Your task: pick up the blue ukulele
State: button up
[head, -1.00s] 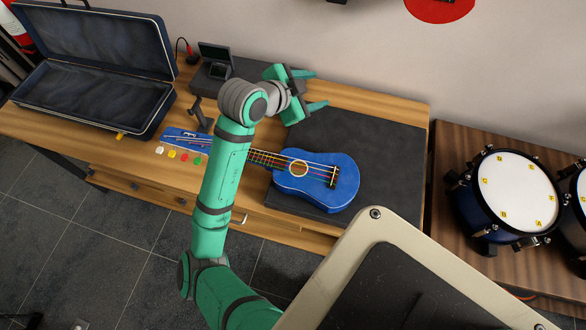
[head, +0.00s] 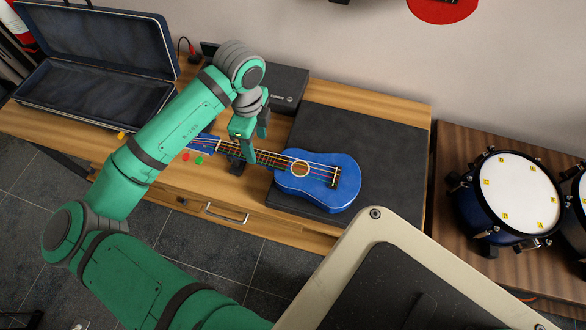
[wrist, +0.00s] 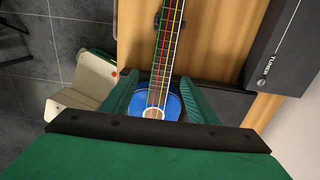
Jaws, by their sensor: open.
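The blue ukulele (head: 318,178) lies flat, its body on a dark mat (head: 372,150) and its neck, with coloured strings, reaching left over the wooden table. My gripper (head: 252,150) points down at the neck between body and headstock; its green fingers are open. In the wrist view the ukulele's neck (wrist: 167,55) runs between the two spread fingers of my gripper (wrist: 157,100), with part of the blue body visible close by. Whether the fingers touch the neck cannot be told. My arm hides part of the table to the left.
A dark tuner box (head: 280,85) stands behind the neck, near my gripper. An open blue case (head: 100,40) is at the back left. Drums (head: 515,190) stand on the right. Green and red dots (head: 199,160) lie near the headstock.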

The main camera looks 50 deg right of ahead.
aim_at(259, 156)
notch_tip(259, 156, down, 3)
jog(key=shift+s+r, duration=0.1)
jog(key=shift+r, duration=0.1)
jog(key=shift+d+f, duration=0.1)
jog(key=shift+f, duration=3)
jog(key=c, duration=1.1)
